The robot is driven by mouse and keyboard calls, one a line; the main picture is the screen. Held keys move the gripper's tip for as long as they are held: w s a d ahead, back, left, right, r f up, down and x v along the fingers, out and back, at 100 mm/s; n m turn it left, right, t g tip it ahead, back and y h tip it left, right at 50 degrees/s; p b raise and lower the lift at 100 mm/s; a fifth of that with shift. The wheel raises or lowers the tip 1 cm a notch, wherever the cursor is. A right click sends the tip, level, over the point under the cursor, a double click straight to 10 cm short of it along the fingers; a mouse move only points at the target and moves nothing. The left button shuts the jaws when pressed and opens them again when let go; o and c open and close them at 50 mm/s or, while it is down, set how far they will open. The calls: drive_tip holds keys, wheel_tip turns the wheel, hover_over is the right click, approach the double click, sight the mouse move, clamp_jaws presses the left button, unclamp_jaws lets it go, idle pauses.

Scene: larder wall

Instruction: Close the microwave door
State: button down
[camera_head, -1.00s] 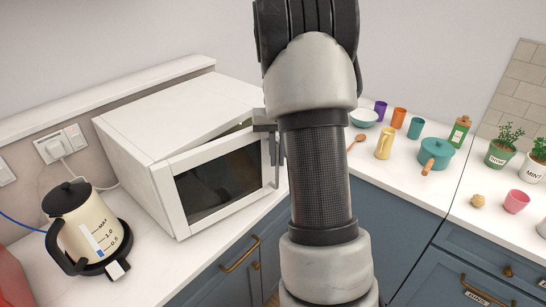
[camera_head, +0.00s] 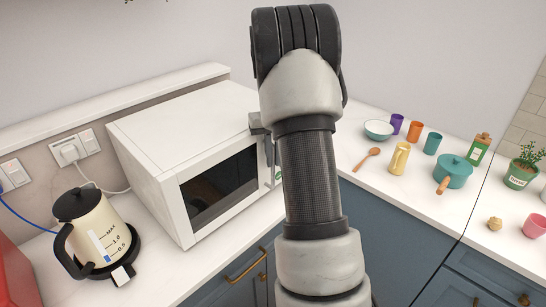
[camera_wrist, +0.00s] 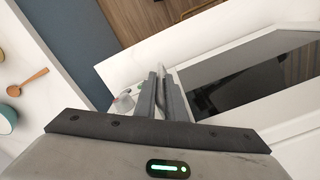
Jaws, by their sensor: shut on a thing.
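The white microwave (camera_head: 180,125) stands on the counter at the left of the head view. Its door (camera_head: 188,209), with a dark glass window, sits flush or nearly flush with the body; I see no clear gap along its top edge. The door's dark glass also shows in the wrist view (camera_wrist: 250,75). My gripper (camera_head: 261,130) is at the door's right edge, partly hidden behind my arm. In the wrist view my gripper (camera_wrist: 165,97) has its two fingers close together on either side of the thin grey door handle (camera_wrist: 162,76).
A cream kettle (camera_head: 95,228) stands on the counter left of the microwave. Right of my arm are a wooden spoon (camera_head: 367,158), a white bowl (camera_head: 379,130), a yellow jug (camera_head: 399,158) and a teal pot (camera_head: 455,172). Blue cabinets (camera_head: 395,225) lie below.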

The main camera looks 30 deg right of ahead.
drive_tip(key=shift+w+r, duration=0.2)
drive_tip(key=shift+w, duration=0.1)
drive_tip(key=c, duration=1.8)
unclamp_jaws()
drive_tip(key=shift+f, duration=0.1)
wheel_tip(320, 180, up, 17)
drive_tip(key=shift+r, duration=0.2)
